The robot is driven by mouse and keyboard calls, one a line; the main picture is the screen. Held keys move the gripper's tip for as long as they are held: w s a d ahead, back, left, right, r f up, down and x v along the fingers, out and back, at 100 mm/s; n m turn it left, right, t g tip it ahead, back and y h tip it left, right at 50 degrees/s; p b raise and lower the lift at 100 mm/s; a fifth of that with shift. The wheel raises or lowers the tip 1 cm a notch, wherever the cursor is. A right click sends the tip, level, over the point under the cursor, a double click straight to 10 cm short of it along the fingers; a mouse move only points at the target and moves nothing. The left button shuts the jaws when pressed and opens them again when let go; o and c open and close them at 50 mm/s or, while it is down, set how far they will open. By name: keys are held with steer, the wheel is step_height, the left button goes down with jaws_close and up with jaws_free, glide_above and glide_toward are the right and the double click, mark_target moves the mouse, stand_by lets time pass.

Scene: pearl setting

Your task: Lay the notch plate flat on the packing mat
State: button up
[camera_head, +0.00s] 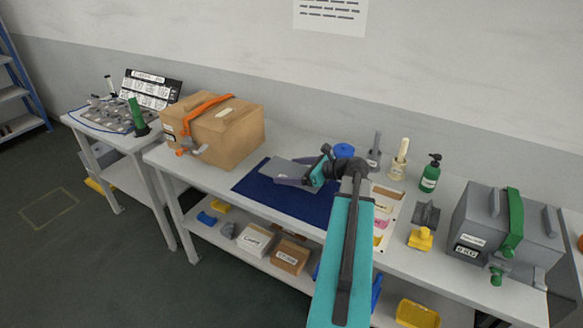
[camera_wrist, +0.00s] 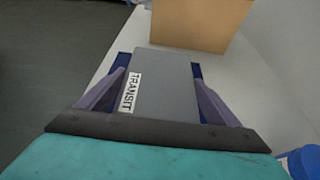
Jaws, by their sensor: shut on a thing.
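A grey plate (camera_head: 286,168) with a white label reading TRANSIT is between the purple fingers of my gripper (camera_head: 296,178), which is shut on it. I take it for the notch plate; I see no notch in it. In the wrist view the plate (camera_wrist: 167,85) fills the space between the fingers of my gripper (camera_wrist: 160,92). The dark blue packing mat (camera_head: 257,189) lies on the bench under the plate, and its edges (camera_wrist: 197,72) show on both sides. The plate looks nearly level; I cannot tell whether it touches the mat.
A cardboard box (camera_head: 225,135) with an orange strap stands left of the mat. A blue-lidded jar (camera_head: 344,149), a green bottle (camera_head: 430,174) and a grey case (camera_head: 480,235) stand to the right. The mat's front left part is bare.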

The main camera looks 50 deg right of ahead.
mark_target(291, 188)
steer(key=shift+f+b, duration=0.7)
steer(key=shift+f, duration=1.85)
steer(key=shift+f, duration=0.3)
steer(key=o, duration=1)
steer(key=shift+r, duration=3.5)
steer(key=shift+r, duration=0.1)
